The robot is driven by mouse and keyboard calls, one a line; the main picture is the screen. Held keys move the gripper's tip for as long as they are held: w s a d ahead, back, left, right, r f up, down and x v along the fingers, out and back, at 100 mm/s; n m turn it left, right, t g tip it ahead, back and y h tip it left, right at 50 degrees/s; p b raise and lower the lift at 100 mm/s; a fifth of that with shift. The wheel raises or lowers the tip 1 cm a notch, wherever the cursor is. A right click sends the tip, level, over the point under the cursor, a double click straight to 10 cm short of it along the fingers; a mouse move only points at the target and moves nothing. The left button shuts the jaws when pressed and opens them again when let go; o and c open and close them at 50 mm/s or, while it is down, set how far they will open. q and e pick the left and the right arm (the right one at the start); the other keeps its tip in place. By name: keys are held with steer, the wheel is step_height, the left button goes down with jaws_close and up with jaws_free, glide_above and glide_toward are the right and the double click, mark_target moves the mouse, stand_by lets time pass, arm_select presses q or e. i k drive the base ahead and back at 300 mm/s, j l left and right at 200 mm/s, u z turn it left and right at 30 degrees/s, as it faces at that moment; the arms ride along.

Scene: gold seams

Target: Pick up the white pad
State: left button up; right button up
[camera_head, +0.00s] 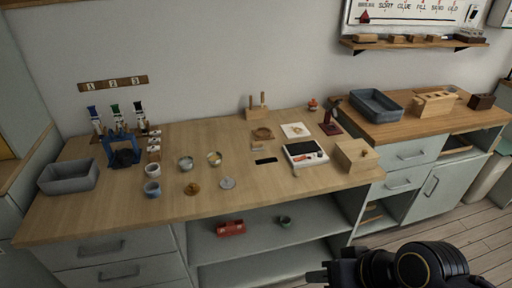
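A flat white square pad (295,130) lies towards the back of the wooden workbench (110,205), with a small tan mark or item on it. My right gripper (318,276) shows dark at the bottom edge, in front of the bench and well away from the pad. Its fingers are partly cut off, so I cannot tell whether they are open or shut. My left gripper is not in view.
A wooden box (355,155) stands right of the device. A wooden block with upright pegs (257,107) stands behind. Small cups (186,163) and a grey bin (68,177) are at left. A grey tray (376,106) sits on the right counter. The bench's front strip is clear.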

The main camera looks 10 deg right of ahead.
mark_target(258, 146)
steer(key=i+l+u, duration=0.35)
steer(key=l+u, duration=0.2)
steer(key=i+l+u, duration=0.1)
steer(key=l+u, duration=0.15)
steer(key=l, duration=0.2)
steer(key=l+u, duration=0.25)
steer(key=l, duration=0.15)
steer(key=i, duration=0.05)
